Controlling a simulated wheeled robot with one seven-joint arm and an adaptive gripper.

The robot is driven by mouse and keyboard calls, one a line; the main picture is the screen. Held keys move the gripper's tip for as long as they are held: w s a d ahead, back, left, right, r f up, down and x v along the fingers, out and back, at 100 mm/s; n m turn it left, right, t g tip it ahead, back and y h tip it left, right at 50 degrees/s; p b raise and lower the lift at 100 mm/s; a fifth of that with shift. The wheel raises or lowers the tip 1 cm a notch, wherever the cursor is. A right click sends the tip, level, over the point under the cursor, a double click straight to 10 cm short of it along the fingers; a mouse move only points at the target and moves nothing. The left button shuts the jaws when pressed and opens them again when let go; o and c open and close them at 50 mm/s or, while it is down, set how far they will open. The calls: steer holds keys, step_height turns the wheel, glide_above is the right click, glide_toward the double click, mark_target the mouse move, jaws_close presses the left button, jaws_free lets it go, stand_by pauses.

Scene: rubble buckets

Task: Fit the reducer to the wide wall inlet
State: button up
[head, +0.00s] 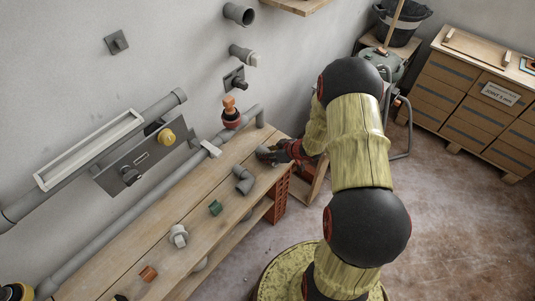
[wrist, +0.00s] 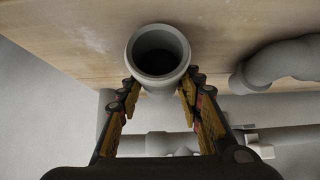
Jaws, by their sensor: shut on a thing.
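My gripper (head: 283,152) is over the far end of the wooden bench. It is shut on a grey round fitting (head: 265,152), which I take for the reducer. In the wrist view the fitting (wrist: 158,50) sits between the two fingers (wrist: 158,95), its open round mouth showing. I cannot tell whether it touches the bench. On the wall above are an open, dark-mouthed grey pipe stub (head: 239,14), which looks like the wide inlet, and a second grey stub (head: 243,55) below it. My gripper is apart from both.
The bench (head: 125,264) holds a grey elbow (head: 243,180), a green piece (head: 215,207), a pale grey fitting (head: 178,236) and an orange piece (head: 148,273). A pipe with an orange-topped part (head: 230,111) runs along the wall.

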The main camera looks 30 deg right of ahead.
steer(key=shift+f, duration=0.15)
steer(key=o, duration=1.2)
steer(key=shift+c, duration=0.2)
steer(key=shift+f+b, duration=0.15)
steer(key=shift+b, duration=0.45)
